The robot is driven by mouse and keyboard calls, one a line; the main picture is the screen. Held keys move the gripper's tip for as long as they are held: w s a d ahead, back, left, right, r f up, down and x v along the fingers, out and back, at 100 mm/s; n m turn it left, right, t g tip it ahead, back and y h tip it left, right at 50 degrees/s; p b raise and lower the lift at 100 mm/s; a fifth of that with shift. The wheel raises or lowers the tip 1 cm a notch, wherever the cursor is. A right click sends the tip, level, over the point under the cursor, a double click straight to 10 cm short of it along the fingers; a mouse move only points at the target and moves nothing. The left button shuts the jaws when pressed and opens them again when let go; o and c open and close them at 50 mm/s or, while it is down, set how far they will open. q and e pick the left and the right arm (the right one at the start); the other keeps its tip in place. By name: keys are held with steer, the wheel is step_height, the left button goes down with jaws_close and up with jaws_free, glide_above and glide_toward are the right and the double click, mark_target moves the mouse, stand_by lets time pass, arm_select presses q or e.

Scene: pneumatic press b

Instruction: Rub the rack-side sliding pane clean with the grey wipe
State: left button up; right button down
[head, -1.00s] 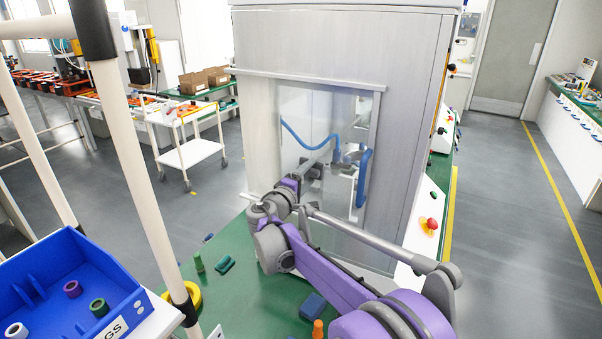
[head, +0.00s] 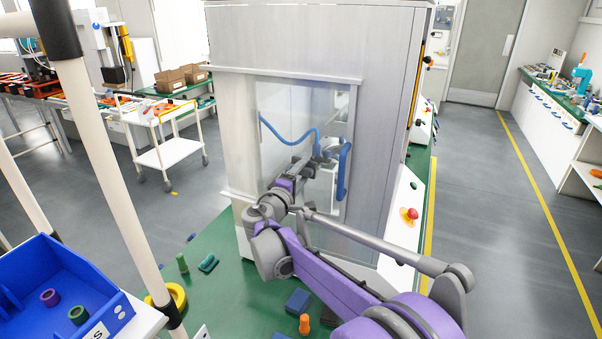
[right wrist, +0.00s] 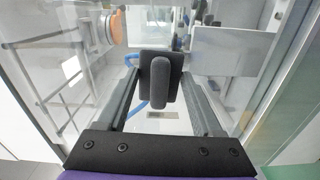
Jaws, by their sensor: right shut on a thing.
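The clear sliding pane (head: 282,112) is set in the side wall of the grey press cabinet (head: 380,70). My right gripper (head: 308,162) is at the pane's lower middle, its arm reaching in from the lower right. In the right wrist view, my right gripper (right wrist: 160,78) is shut on the grey wipe (right wrist: 161,80), a dark pad with a rounded grip. The pad faces the glass; whether it touches cannot be told. In the head view the wipe is hard to make out. My left gripper is not in view.
Blue hoses (head: 343,172) show at the pane. A green table (head: 225,290) holds a yellow ring (head: 170,298) and small blocks. A blue bin (head: 60,290) and cream posts stand at left. A red button (head: 409,214) is right of the cabinet.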

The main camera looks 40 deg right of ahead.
steer(key=shift+v, duration=2.9)
steer(key=v, duration=0.3)
steer(key=shift+p, duration=0.3)
